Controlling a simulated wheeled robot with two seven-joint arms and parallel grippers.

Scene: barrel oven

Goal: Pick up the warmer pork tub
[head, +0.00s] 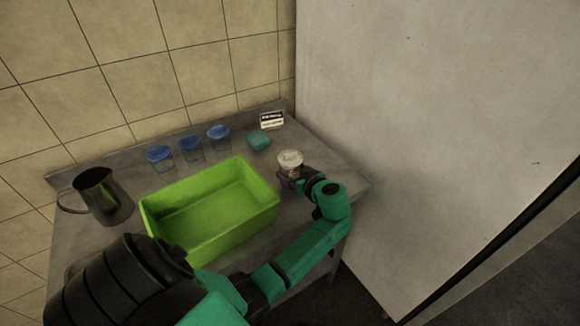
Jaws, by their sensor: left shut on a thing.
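A small tub with a pale lid (290,158) stands upright at the right end of the metal table, right of the green bin. A dark band shows on its side below the lid. My left gripper (290,176) is shut on this tub from its near right side; the fingers are small and partly hidden by the wrist. I cannot read any label on the tub, and whether its base touches the table is hard to tell. My right gripper is not in view.
An empty green bin (268,207) fills the table's middle. Behind it stand several blue-lidded clear containers (191,142), a teal block (258,140) and a small sign (271,120). A metal jug (104,196) stands left. A tall pale panel (430,120) bounds the right.

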